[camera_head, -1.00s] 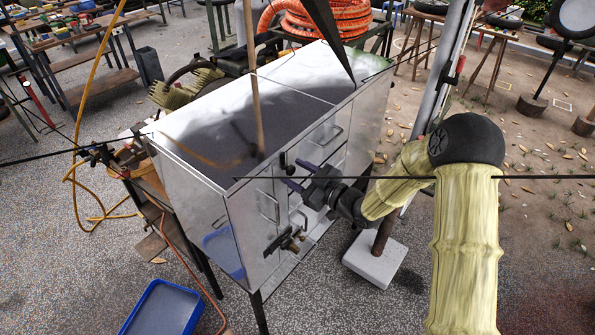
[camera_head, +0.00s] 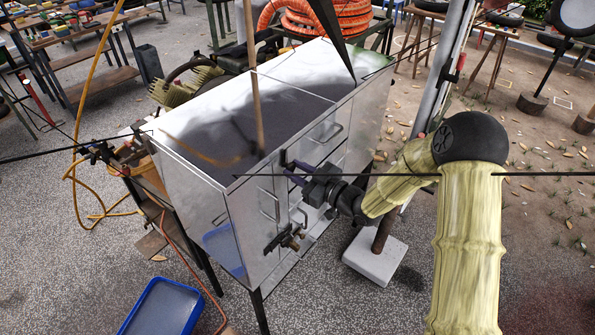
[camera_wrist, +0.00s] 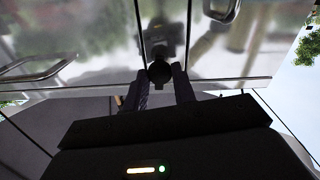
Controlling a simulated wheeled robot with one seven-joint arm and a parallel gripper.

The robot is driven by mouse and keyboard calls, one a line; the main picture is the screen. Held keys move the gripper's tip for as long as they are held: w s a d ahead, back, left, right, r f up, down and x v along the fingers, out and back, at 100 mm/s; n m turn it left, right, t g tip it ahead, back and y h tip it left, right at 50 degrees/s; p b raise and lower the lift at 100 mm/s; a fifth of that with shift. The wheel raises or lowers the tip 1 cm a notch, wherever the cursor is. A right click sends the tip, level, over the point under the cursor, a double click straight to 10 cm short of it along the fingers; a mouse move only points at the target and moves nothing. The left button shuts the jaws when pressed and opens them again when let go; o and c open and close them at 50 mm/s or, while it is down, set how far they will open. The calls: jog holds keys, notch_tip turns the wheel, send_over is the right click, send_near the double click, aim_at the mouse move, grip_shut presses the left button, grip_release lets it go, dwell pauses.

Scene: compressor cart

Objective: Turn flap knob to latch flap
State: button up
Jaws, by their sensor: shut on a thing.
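The black flap knob (camera_wrist: 160,72) sits on the cabinet's shiny metal front. In the wrist view it is between the two dark fingers of my gripper (camera_wrist: 160,76), which is shut on it. In the head view my gripper (camera_head: 290,171) reaches the upper front of the cabinet (camera_head: 190,190) from the right, with its purple fingertips at the panel. The knob is mostly hidden by the fingers there. The metal flap (camera_wrist: 110,40) looks flush with the front. I cannot tell the knob's turn angle or the latch's state.
Metal bar handles stick out close by, one to the left (camera_wrist: 35,68) in the wrist view. A pole on a white base block (camera_head: 376,258) stands right of the cabinet. A blue tray (camera_head: 163,307) lies on the ground.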

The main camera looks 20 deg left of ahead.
jog(key=m, duration=0.3)
jog(key=shift+m, duration=0.4)
jog(key=m+p, duration=0.1)
jog(key=m, duration=0.3)
jog(key=shift+m, duration=0.3)
jog(key=m+p, duration=0.1)
jog(key=m, duration=0.3)
jog(key=shift+w+d+m+p, duration=0.1)
jog(key=shift+m+p, duration=0.65)
jog(key=shift+m, duration=1.55)
jog(key=o, duration=1)
